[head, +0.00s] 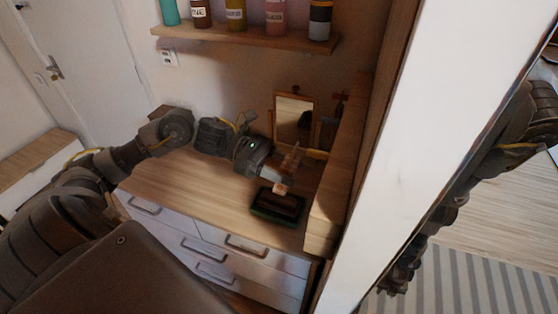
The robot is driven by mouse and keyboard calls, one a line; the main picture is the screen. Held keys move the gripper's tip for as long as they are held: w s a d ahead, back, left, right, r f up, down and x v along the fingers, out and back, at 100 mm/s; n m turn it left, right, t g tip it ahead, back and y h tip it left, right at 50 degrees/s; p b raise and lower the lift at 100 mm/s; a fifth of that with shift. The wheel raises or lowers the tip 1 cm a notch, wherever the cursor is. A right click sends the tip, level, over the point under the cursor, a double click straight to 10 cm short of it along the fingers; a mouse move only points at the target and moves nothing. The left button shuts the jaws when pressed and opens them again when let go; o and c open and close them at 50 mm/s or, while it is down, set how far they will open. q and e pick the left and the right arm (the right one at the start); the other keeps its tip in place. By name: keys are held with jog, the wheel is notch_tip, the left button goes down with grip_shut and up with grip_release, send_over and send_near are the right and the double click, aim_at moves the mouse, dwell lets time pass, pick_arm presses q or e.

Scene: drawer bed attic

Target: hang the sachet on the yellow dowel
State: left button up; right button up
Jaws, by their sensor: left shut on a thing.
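My left gripper (283,184) is over the right part of the dresser top, in front of the small mirror. It is shut on a small pale orange-pink thing (288,163), which seems to be the sachet; its shape is partly hidden by the fingers. A short yellow bar (316,153), possibly the yellow dowel, shows at the foot of the mirror, just behind and right of the gripper. The held thing appears apart from it, though depth is hard to tell. My right gripper cannot be made out.
A dark green-rimmed tray (262,212) lies on the dresser top (180,185), just below the gripper. The framed mirror (293,118) stands behind. A wooden side panel (325,215) and white upright (405,165) bound the right. A bottle shelf (245,38) hangs above.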

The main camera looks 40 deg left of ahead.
pick_arm(q)
jog(key=shift+w+d+r+p, duration=0.15)
jog(key=shift+d+p, duration=0.25)
jog(key=shift+d, duration=0.2)
jog(key=shift+w+d+f+p, duration=0.1)
jog(key=shift+w+d+p, duration=0.05)
jog(key=shift+d+p, duration=0.65)
jog(key=shift+d, duration=0.1)
jog(key=shift+c, duration=0.5)
jog(key=shift+w+d+f+b, duration=0.1)
jog(key=shift+d+f+b, duration=0.1)
jog(key=shift+f+b, duration=0.45)
jog(key=shift+c, duration=1)
jog(key=shift+d+b, duration=0.2)
jog(key=shift+b, duration=0.1)
jog(key=shift+c, duration=0.7)
jog(key=shift+d+f+b, duration=0.1)
jog(key=shift+d+b, duration=0.15)
jog(key=shift+b, duration=0.4)
